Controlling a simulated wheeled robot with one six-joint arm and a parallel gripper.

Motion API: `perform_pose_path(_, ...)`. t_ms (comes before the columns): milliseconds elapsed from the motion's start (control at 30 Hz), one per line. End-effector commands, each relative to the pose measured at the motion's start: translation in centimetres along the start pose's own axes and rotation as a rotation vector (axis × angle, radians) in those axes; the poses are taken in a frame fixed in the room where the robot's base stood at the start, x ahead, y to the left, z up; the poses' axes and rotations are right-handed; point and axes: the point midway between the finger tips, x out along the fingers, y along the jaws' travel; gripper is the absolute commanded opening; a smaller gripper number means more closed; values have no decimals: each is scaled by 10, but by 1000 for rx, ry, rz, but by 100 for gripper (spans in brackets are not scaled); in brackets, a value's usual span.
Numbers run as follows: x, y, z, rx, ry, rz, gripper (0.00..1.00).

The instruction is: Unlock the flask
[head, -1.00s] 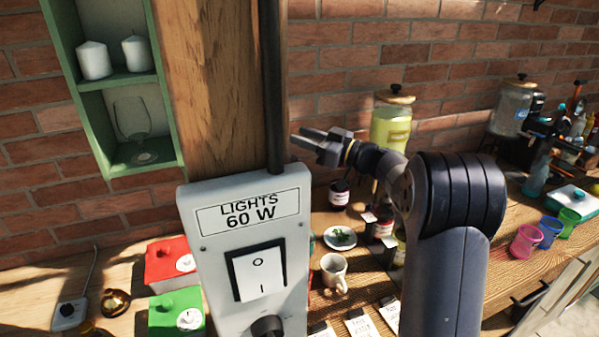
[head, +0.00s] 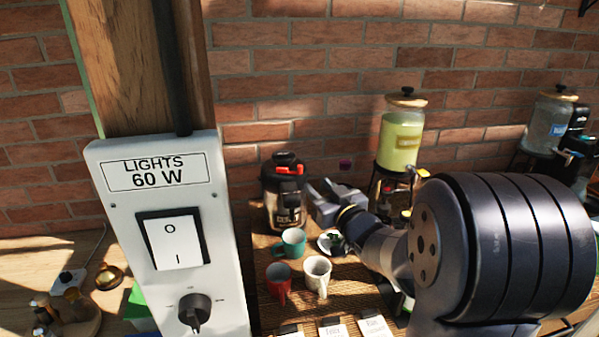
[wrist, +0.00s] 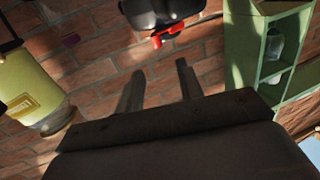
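The flask (head: 287,208) stands upright on the wooden table near the brick wall. It has a black top and a red lever (head: 290,170). In the wrist view the flask's black top (wrist: 160,10) and the red lever (wrist: 172,33) show at the upper edge, beyond the fingers; the rest is cut off. My gripper (head: 319,188) is just right of the flask in the head view, slightly below the lever's height. In the wrist view my gripper (wrist: 157,72) has its two fingers apart with nothing between them. I see no contact with the flask.
A teal mug (head: 292,243), a red mug (head: 278,284) and a white mug (head: 317,275) stand in front of the flask. A yellow drink dispenser (head: 400,140) stands to the right. The lights switch box (head: 170,230) stands at the left front.

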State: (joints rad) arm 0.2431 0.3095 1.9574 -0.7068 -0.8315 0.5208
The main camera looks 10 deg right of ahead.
Motion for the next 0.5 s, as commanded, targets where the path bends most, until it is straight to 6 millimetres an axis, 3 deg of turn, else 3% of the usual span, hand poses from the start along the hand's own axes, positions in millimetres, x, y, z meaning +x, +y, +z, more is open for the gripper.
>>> perform_pose_path(300, 56, -1, -2, 1, 0, -5, 36)
perform_pose_path(500, 83, -1, -1, 1, -1, -3, 36)
